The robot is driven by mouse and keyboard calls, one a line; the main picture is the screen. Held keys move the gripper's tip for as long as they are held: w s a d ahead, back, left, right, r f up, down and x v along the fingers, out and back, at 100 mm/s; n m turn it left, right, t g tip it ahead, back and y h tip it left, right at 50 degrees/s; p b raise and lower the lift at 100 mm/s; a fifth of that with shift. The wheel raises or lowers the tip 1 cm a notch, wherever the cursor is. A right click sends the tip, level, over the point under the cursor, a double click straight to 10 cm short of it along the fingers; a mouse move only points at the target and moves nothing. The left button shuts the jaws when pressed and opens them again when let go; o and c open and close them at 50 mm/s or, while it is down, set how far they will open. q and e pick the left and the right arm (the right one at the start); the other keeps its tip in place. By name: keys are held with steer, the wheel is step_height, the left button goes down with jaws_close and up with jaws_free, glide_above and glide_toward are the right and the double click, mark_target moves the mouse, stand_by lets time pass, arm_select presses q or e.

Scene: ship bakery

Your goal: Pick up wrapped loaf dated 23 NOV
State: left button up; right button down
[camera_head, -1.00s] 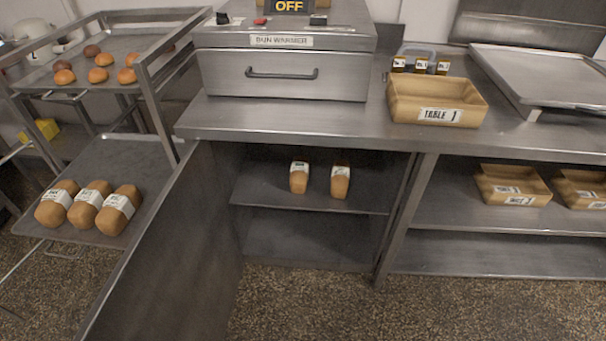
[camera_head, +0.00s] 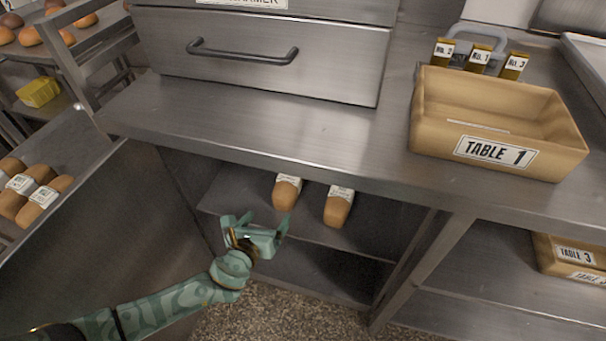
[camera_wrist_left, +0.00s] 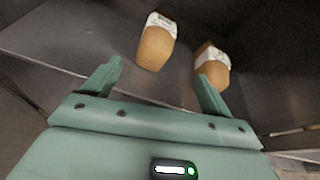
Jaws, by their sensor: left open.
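Two wrapped loaves stand on the shelf under the counter, a left loaf (camera_head: 286,193) and a right loaf (camera_head: 338,208). Each has a white label band; the dates are too small to read. My left gripper (camera_head: 255,222) is open and empty, in front of the shelf and left of the left loaf in the head view. In the left wrist view, the left loaf (camera_wrist_left: 156,44) shows beyond the gap between the open fingers (camera_wrist_left: 158,78). The right loaf (camera_wrist_left: 212,68) shows just behind the right finger. Neither loaf is touched, as far as I see. My right gripper is not in view.
Several more banded loaves (camera_head: 38,200) lie on a tray at the left. The counter edge (camera_head: 300,170) overhangs the shelf (camera_head: 235,200). A metal panel (camera_head: 120,230) stands left of the opening. A TABLE 1 crate (camera_head: 440,130) sits on the counter.

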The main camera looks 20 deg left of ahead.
arm_select(q)
steer(key=m, duration=0.1)
steer(key=m+b, duration=0.1)
steer(key=b, duration=0.3)
glide_toward(286, 186)
steer(key=w+f, duration=0.2)
steer(key=shift+w+a+f, duration=0.1)
steer(key=shift+w+f, duration=0.1)
steer(key=shift+f, duration=0.05)
steer(key=b+x, duration=0.1)
steer(key=x, duration=0.1)
steer(key=shift+w, duration=0.45)
steer(key=shift+w+b, duration=0.3)
steer(key=shift+w, duration=0.15)
steer(key=b+x, duration=0.3)
steer(key=x, duration=0.1)
steer(key=shift+w, duration=0.35)
steer(key=shift+w+r, duration=0.1)
steer(key=shift+w, duration=0.05)
steer(key=c, duration=1.2)
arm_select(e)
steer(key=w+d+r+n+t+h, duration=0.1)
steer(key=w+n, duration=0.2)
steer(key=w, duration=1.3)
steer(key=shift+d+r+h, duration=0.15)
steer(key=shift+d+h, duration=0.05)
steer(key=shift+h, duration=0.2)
